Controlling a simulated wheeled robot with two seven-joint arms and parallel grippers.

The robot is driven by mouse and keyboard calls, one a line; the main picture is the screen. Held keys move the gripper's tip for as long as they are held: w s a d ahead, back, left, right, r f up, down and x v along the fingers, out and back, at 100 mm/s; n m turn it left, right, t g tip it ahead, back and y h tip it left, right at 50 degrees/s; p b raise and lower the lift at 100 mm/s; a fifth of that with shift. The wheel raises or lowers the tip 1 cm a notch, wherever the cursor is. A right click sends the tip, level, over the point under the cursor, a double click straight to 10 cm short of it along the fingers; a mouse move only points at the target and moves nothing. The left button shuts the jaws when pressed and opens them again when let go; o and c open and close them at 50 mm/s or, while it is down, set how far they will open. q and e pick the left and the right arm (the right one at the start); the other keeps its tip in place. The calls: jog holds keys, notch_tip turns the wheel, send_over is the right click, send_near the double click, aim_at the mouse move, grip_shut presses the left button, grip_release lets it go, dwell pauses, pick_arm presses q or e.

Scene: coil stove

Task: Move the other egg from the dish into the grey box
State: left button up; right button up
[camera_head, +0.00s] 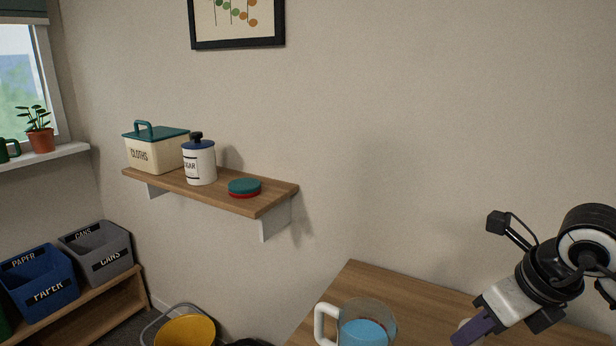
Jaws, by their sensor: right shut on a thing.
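My right gripper (470,332) is at the lower right, over the wooden table, pointing down and left. It is shut on a pale, rounded thing (464,323), taken to be the egg; only a small part shows beside the purple finger. The dish is not in view. A grey box (118,265) labelled CANS stands at the far left on a low wooden bench, open at the top. It is far from my right gripper. My left gripper is not in view.
A glass jug (381,322) with blue liquid stands on the wooden table (425,300), left of my gripper. A blue PAPER box (48,298) is beside the grey box. A yellow bucket (185,332) is below the wall shelf (235,200), which holds several containers.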

jog(key=s+a+f+n+g, duration=0.1)
jog(key=s+a+n+g, duration=0.1)
jog(key=n, duration=0.7)
jog(key=s+a+f+n+g, duration=0.1)
jog(key=s+a+n+g, duration=0.1)
jog(key=n, duration=0.8)
jog(key=s+a+f+n+g, duration=0.2)
jog(key=s+n+g, duration=0.2)
jog(key=n, duration=0.5)
jog(key=shift+s+a+h, duration=0.3)
jog(key=shift+s+a, duration=0.05)
jog(key=n, duration=0.1)
jog(key=s+n+h, duration=0.1)
jog(key=n, duration=0.1)
jog(key=shift+s+n+g, duration=0.1)
jog(key=shift+n+g, duration=0.2)
jog(key=shift+s+f, duration=0.1)
